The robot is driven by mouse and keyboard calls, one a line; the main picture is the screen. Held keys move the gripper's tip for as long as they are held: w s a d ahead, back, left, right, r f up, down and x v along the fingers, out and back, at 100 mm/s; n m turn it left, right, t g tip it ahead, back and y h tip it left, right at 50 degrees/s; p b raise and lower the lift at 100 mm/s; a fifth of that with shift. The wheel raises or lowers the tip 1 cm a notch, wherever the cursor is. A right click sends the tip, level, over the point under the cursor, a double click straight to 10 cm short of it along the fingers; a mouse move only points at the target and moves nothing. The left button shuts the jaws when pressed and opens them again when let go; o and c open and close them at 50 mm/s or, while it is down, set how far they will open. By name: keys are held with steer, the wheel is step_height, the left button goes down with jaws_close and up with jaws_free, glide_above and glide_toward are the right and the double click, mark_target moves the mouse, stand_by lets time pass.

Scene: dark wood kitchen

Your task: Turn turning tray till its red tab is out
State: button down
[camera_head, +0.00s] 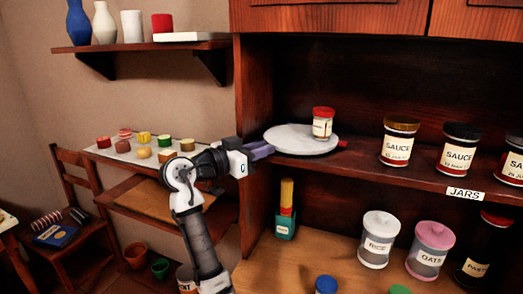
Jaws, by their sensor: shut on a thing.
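The turning tray (288,139) is a white round disc on the cupboard's middle shelf, at its left end. A jar with a red lid (323,124) stands upright on its right part. The red tab (343,143) shows at the tray's right edge. My gripper (270,148) reaches in from the left, its purple fingers at the tray's front left rim. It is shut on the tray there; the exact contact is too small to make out.
Several sauce jars (398,142) stand right of the tray, behind the JARS label (465,194). The cupboard's left side panel (254,90) rises close to my gripper. Shelf space between tray and sauce jars is clear.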

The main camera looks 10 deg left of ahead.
stand_by(0.3)
steer(key=c, duration=1.3)
jaws_free()
steer(key=b+v, duration=0.4)
steer(key=v, duration=0.9)
steer(key=shift+s+a+r, duration=0.1)
steer(key=shift+s+a, duration=0.2)
